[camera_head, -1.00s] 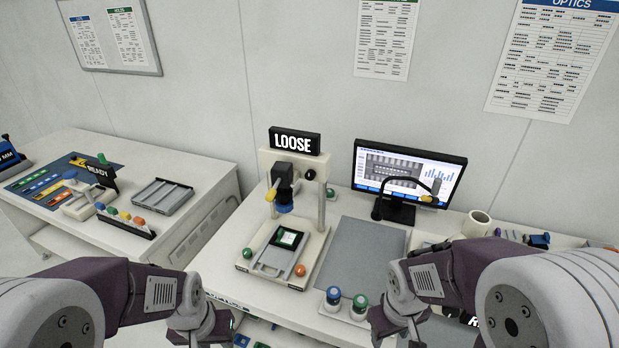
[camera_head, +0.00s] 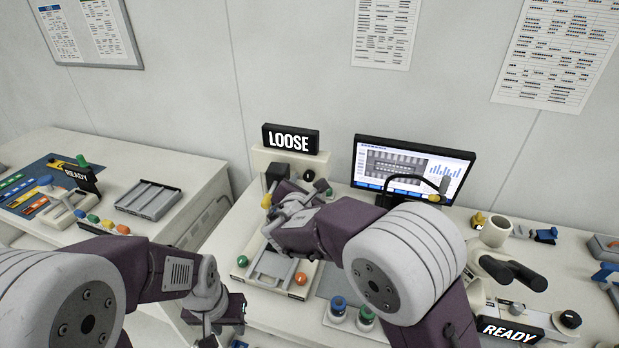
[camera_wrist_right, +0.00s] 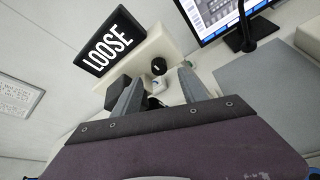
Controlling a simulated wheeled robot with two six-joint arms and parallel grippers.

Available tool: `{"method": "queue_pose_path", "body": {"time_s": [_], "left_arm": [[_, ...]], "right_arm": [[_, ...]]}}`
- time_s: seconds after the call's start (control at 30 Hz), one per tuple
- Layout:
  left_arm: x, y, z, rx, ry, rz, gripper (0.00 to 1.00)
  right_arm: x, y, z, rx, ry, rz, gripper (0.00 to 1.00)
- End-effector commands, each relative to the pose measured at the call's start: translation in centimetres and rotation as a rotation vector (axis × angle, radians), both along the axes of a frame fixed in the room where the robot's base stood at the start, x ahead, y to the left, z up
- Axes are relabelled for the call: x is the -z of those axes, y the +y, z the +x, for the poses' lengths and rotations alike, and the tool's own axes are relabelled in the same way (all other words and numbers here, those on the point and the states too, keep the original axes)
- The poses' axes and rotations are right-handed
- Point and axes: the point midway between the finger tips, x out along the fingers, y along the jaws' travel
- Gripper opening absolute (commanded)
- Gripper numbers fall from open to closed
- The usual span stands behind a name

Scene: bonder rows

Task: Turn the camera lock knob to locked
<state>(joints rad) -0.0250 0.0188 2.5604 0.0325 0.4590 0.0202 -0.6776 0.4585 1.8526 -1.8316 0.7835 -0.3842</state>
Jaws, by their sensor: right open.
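The camera stand (camera_head: 262,158) carries a black sign (camera_head: 290,139) reading "LOOSE". A small round black knob (camera_head: 308,174), which looks like the camera lock knob, sits below the sign; it also shows in the right wrist view (camera_wrist_right: 158,66). My right gripper (camera_head: 284,196) is in front of the stand and hides much of it. In the right wrist view, its fingers (camera_wrist_right: 157,84) are apart, with the knob beyond and between them, not visibly touched. My left gripper (camera_head: 215,328) hangs low at the bench's front edge; its jaws are unclear.
A yellow lever tip (camera_head: 266,201) shows left of my right gripper. The monitor (camera_head: 412,174) with a bent black arm stands at right. Blue and green capped jars (camera_head: 338,308) stand in front. A mug (camera_head: 495,232) and a microscope-like black eyepiece (camera_head: 515,272) are further right.

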Motion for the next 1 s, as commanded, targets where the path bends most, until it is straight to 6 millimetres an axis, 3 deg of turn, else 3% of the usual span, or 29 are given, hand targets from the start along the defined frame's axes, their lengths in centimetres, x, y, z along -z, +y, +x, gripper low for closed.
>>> {"method": "queue_pose_path", "body": {"time_s": [0.1,0.3,0.63,0.67,0.83,1.0], "left_arm": [[-1.2,0.0,0.0,0.0,0.0,0.0,0.36],[-2.2,0.0,0.0,0.0,-0.001,0.0,0.36],[-2.2,0.0,0.0,0.0,0.0,0.0,0.36],[-2.2,0.0,0.0,0.0,0.0,0.0,0.36],[-2.2,0.0,0.0,0.0,0.0,0.0,0.36],[-2.0,0.0,0.0,0.0,0.0,0.0,0.36]], "right_arm": [[0.6,-0.5,2.5,0.004,0.003,-0.002,0.5],[1.8,-0.8,5.4,0.003,0.001,0.0,0.5],[2.3,-0.9,6.2,0.002,0.001,0.001,0.5],[2.3,-0.9,6.2,0.002,0.001,0.001,0.47],[2.3,-0.9,6.2,0.002,0.001,0.001,0.0],[2.3,-0.9,6.2,0.002,-0.001,0.005,0.0]]}}
